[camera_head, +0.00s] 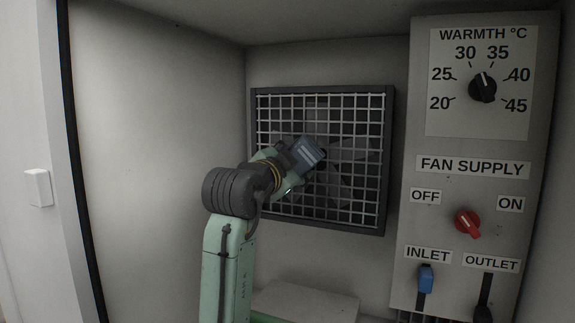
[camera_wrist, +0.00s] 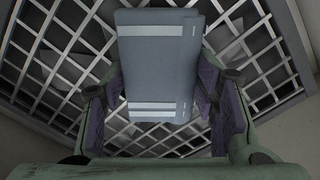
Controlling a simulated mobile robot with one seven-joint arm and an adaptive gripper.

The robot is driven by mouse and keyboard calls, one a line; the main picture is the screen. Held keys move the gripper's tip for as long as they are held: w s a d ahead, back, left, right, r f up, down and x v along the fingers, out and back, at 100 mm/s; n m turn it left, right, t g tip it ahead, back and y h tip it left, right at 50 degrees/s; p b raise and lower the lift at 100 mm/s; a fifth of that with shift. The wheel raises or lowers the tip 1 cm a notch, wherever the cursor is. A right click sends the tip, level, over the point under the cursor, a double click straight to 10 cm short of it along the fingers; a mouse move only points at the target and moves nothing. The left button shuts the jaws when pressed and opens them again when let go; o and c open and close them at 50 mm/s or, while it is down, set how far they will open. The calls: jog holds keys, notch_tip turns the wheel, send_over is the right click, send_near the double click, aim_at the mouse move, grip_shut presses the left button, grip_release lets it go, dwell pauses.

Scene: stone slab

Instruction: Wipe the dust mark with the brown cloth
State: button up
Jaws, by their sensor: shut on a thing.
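My gripper (camera_head: 303,156) is in front of a fan grille, shut on a grey-blue block-like thing (camera_head: 308,150) with pale stripes. In the wrist view, the grey-blue thing (camera_wrist: 158,55) sits between the purple pads of my gripper (camera_wrist: 163,85). I cannot tell whether it is a folded cloth or a solid block. It overlaps the grille in both views; whether it touches the bars is not clear. I see no brown cloth and no clear dust mark. A pale slab (camera_head: 305,300) lies low at the bottom, partly hidden by my arm.
The square fan grille (camera_head: 385,160) is on the back wall. A control panel (camera_head: 425,225) stands at the right, with a black dial (camera_head: 483,88), a red knob (camera_head: 467,222) and a blue inlet lever (camera_head: 426,278). A plain wall (camera_head: 150,130) bounds the left.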

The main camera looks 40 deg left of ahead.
aim_at(331, 163)
jog(key=shift+w+d+b, duration=0.15)
jog(key=shift+w+d, duration=0.3)
jog(key=shift+d, duration=1.4)
jog(key=shift+w+d+b, duration=0.1)
jog(key=shift+w+d, duration=0.4)
jog(key=shift+d, duration=1.3)
jog(key=shift+w+d+b, duration=0.15)
jog(key=shift+w+d, duration=0.3)
jog(key=shift+d, duration=1.4)
jog(key=shift+a, duration=0.15)
jog(key=shift+s+a+p, duration=0.2)
jog(key=shift+s+a, duration=0.1)
jog(key=shift+a, duration=0.6)
jog(key=shift+s+a+p, duration=0.15)
jog(key=shift+s+a, duration=0.15)
jog(key=shift+a, duration=0.6)
jog(key=s+a+p, duration=0.2)
jog(key=a+p, duration=0.1)
jog(key=a, duration=0.8)
jog(key=shift+s, duration=0.2)
jog(key=shift+b+v, duration=0.8)
jog(key=shift+v, duration=2.2)
